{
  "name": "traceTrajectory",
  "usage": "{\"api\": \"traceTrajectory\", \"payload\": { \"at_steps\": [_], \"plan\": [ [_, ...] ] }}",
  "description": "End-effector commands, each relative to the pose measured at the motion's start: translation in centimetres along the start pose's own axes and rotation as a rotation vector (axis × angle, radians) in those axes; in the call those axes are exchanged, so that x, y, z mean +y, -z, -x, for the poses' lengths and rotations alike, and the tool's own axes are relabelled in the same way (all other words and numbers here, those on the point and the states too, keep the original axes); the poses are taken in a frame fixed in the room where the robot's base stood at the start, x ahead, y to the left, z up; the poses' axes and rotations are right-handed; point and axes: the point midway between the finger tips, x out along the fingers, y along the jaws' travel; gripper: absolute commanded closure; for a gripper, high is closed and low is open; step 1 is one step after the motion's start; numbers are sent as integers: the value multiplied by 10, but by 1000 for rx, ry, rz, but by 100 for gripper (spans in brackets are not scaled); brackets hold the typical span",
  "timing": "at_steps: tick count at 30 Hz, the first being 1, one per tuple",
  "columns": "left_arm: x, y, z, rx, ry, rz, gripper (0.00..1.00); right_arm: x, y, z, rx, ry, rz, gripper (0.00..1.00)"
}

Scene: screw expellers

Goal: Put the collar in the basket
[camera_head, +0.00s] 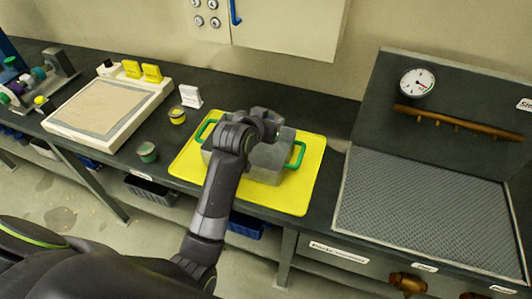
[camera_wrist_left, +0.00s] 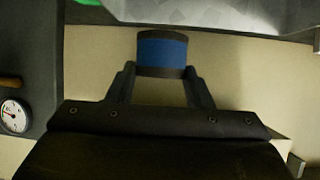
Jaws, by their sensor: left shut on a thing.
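My left gripper (camera_head: 268,126) is over the far side of a grey basket (camera_head: 268,168) with green handles, which stands on a yellow mat (camera_head: 307,190). In the left wrist view, the gripper (camera_wrist_left: 160,88) is shut on the collar (camera_wrist_left: 161,52), a short round piece with a blue band and dark edges. The pale side of the basket (camera_wrist_left: 215,10) shows along the top of that view, apart from the collar in the picture. In the head view my arm hides the collar and part of the basket's inside. My right gripper is not in view.
A framed tray (camera_head: 105,108) with yellow blocks and a metal fixture (camera_head: 40,80) stand on the left. A gauge panel (camera_head: 418,83) and mesh-covered bench (camera_head: 430,212) are on the right.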

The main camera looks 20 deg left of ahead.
Motion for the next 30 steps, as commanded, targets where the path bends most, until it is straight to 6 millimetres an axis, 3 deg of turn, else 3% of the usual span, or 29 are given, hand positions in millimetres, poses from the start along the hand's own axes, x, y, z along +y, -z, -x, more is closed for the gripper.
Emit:
{"api": "traceTrajectory", "payload": {
  "at_steps": [6,18,30],
  "plan": [
    [0,-37,-19,-6,-1,-1,82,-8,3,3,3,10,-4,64],
    [0,-79,-42,-4,-1,0,82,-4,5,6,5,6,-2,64],
    [0,-85,-46,-1,0,-1,82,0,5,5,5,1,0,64]
  ]
}}
